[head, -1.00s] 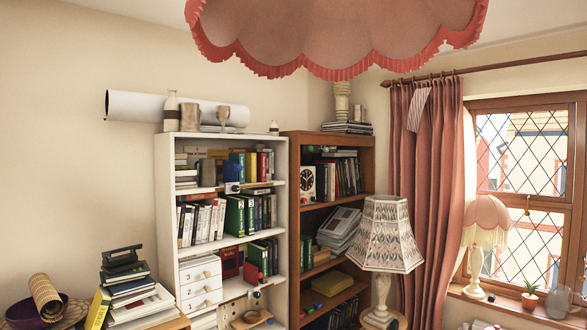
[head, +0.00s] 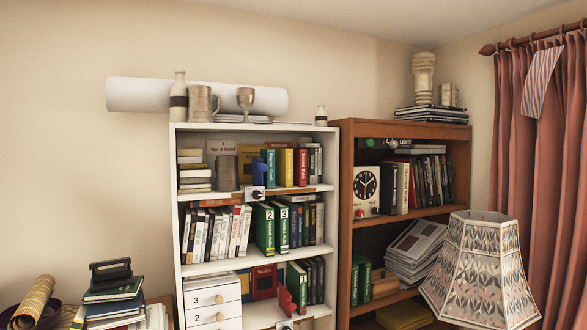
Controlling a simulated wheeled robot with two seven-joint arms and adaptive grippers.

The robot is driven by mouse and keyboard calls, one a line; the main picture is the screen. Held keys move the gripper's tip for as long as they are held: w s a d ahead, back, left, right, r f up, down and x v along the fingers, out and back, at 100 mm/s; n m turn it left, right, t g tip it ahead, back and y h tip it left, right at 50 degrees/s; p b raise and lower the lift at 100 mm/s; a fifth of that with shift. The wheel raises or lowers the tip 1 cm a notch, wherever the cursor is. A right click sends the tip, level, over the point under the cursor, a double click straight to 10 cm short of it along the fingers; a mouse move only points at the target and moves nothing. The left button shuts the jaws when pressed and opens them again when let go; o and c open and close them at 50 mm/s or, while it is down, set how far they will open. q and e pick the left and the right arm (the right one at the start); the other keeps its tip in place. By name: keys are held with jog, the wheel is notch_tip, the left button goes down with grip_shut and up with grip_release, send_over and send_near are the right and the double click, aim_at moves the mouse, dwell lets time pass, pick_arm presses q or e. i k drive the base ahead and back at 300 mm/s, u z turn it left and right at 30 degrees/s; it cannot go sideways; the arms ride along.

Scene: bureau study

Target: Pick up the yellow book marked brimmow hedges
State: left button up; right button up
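Several yellow things show, and I cannot read the title brimmow hedges on any. A slim yellow book (head: 286,167) stands upright on the top shelf of the white bookcase (head: 174,230), between green and red books. A wider yellowish book (head: 247,158) is behind it to the left. A yellow edge (head: 78,318) leans by the book stack at lower left. A flat yellow object (head: 405,315) lies low in the brown bookcase (head: 345,215). Neither of my grippers is in view.
A patterned lampshade (head: 482,268) stands in front of the brown bookcase at right and hides part of its lower shelves. A stack of books (head: 112,292) and a rolled mat (head: 32,302) are at lower left. A red curtain (head: 540,170) hangs at right.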

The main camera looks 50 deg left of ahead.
aim_at(284, 157)
jog(key=u, duration=0.35)
jog(key=i, duration=0.75)
jog(key=u, duration=1.35)
jog(key=i, duration=0.65)
jog(key=u, duration=0.6)
